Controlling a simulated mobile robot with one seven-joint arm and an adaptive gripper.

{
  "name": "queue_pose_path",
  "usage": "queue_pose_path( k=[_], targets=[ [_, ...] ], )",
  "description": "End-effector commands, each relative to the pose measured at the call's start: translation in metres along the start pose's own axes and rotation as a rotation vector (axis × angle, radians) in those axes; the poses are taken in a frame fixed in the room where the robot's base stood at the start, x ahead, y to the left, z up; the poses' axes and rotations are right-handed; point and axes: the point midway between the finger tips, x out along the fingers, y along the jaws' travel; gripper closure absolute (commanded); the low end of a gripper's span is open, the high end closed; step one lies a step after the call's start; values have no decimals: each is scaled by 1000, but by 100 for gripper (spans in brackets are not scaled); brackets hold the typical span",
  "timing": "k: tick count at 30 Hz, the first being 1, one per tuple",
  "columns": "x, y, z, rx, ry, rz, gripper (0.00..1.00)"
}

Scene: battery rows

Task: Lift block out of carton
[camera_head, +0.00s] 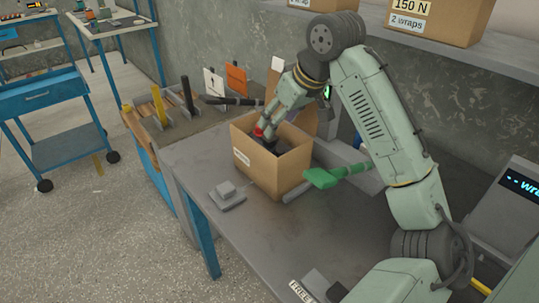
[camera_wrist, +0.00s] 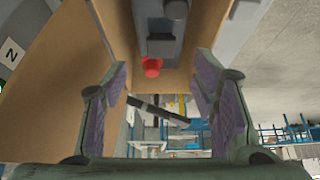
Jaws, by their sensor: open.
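The carton (camera_head: 283,172) is an open brown box with a white label, standing on the grey workbench. Its brown wall (camera_wrist: 62,70) fills the left of the wrist view. Inside is a dark grey block (camera_wrist: 160,45) with a red cap (camera_wrist: 151,67) on it; in the head view the red (camera_head: 258,132) shows just inside the rim. My gripper (camera_wrist: 160,68) is open, its two padded fingers apart with the red cap seen between them. In the head view my gripper (camera_head: 268,130) reaches down into the carton's mouth. The block's lower part is hidden by the carton walls.
A green-handled tool (camera_head: 325,177) lies right of the carton. A small grey device (camera_head: 227,194) is on the bench to its left. A wooden rack (camera_head: 160,120) stands behind left. A shelf with labelled boxes (camera_head: 430,18) runs along the wall. The bench front is mostly clear.

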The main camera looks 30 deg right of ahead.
Motion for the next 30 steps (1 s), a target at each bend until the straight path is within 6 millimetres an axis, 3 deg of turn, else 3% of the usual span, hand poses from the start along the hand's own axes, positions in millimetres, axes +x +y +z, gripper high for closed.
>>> queue_pose_path(
  k=[5,15,23,30],
  targets=[
    [12,0,1,0,-1,0,47],
    [56,-2,4,0,2,-1,47],
    [60,-2,4,-1,3,0,47],
    [59,-2,4,-1,3,0,62]
  ],
)
